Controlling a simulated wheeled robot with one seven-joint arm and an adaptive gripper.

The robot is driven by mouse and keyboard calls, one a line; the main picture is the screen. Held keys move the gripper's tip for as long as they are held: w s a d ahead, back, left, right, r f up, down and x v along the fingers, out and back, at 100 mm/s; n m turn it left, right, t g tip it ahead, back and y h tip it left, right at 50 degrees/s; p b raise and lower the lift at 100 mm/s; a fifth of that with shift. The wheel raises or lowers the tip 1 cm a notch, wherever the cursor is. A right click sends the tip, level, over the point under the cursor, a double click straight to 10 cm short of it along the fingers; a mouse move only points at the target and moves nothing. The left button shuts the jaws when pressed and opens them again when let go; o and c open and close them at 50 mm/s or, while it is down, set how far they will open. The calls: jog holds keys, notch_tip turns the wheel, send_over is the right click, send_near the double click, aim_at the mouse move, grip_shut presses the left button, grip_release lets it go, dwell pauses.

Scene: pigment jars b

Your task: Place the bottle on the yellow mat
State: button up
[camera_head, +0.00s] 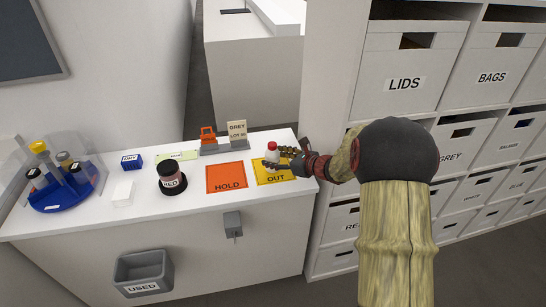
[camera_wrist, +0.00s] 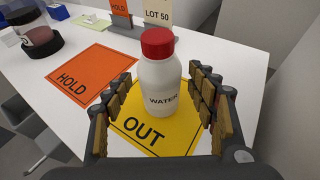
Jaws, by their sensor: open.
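The bottle is white with a red cap and the word WATER; in the wrist view the bottle (camera_wrist: 159,82) stands upright on the yellow mat (camera_wrist: 143,140) marked OUT. In the head view my gripper (camera_head: 287,158) reaches in from the right and partly covers the mat.
An orange HOLD mat (camera_head: 226,178) lies left of the yellow mat. A dark-based RED jar (camera_head: 171,180) and a blue rack (camera_head: 62,190) stand further left. Shelves of boxes (camera_head: 410,75) are at right.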

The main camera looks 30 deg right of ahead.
jog(key=p+v, duration=0.3)
jog(key=v, duration=0.7)
jog(key=s+a+r+n+g+y, duration=0.1)
jog(key=s+a+r+n+g, duration=0.2)
jog(key=a+n, duration=0.4)
jog(key=s+a+r+n+g, duration=0.25)
jog(key=s+a+n, duration=0.2)
jog(key=a, duration=0.45)
jog(key=s+a+r+n+g+y, duration=0.1)
jog(key=s+a+r+n+g, duration=0.1)
jog(key=s+a+r+n, duration=0.45)
jog(key=s+r+n+h, duration=0.1)
jog(key=s+n+h, duration=0.5)
jog(key=s+n, duration=0.8)
jog(key=shift+a+r, duration=0.25)
jog(key=shift+r, duration=0.05)
jog(key=shift+r, duration=0.2)
